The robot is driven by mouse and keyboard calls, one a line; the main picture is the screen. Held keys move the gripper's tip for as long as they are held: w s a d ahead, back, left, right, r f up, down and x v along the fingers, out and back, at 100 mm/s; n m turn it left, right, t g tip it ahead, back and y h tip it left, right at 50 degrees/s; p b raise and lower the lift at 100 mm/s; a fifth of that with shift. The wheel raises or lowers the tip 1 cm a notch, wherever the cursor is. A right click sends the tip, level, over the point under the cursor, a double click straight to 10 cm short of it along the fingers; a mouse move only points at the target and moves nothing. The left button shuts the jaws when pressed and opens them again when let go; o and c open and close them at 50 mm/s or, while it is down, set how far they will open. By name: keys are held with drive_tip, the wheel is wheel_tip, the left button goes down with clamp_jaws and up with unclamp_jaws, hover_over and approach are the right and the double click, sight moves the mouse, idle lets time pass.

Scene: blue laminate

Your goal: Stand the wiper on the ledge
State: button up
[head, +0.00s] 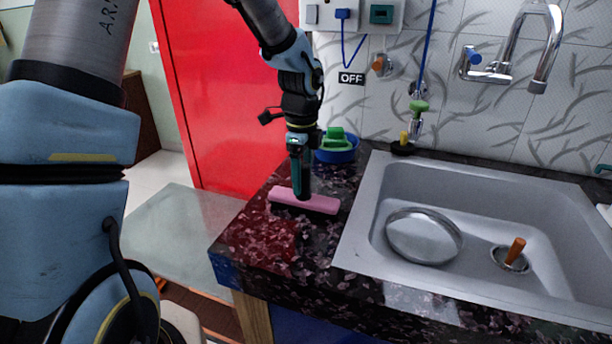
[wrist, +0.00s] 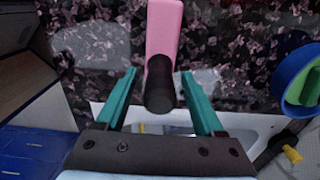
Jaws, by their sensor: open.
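The wiper has a pink bar-shaped head (head: 318,204) resting on the dark speckled counter left of the sink. In the wrist view the pink head (wrist: 163,32) carries a dark round handle (wrist: 160,92), whose end points toward the camera. My gripper (head: 302,190) is directly above the wiper, pointing down. Its green fingers are open, one on each side of the handle, with visible gaps in the wrist view (wrist: 158,76). In the head view the fingers hide most of the handle. I cannot tell which surface is the ledge; a dark counter strip (head: 465,162) runs behind the sink.
A blue bowl with a green item (head: 338,146) stands close behind my gripper. The steel sink (head: 365,225) lies to the right, holding a round metal dish (head: 424,236) and an orange-handled item (head: 515,250). A green-and-yellow item (head: 404,143) stands at the wall. A tap (head: 510,70) overhangs.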

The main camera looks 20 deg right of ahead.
wheel_tip(320, 180, up, 12)
drive_tip(key=shift+r+b, duration=0.2)
drive_tip(key=shift+b, duration=0.5)
drive_tip(key=s+a+f+n, duration=0.1)
drive_tip(key=a+f+n, duration=0.2)
drive_tip(key=a+n, duration=0.5)
drive_tip(key=s+a+f+n+t, duration=0.1)
drive_tip(key=s+a+f+n, duration=0.1)
drive_tip(key=a+n, duration=0.7)
drive_tip(key=s+a+f+n, duration=0.1)
drive_tip(key=a+f+n, duration=0.2)
drive_tip(key=a+n, duration=0.5)
drive_tip(key=a, duration=0.5)
drive_tip(key=shift+s+a+f+n+t, duration=0.15)
drive_tip(key=shift+a+f+n+t, duration=0.15)
drive_tip(key=shift+a+f, duration=0.05)
drive_tip(key=shift+d, duration=0.4)
drive_tip(key=shift+c, duration=0.2)
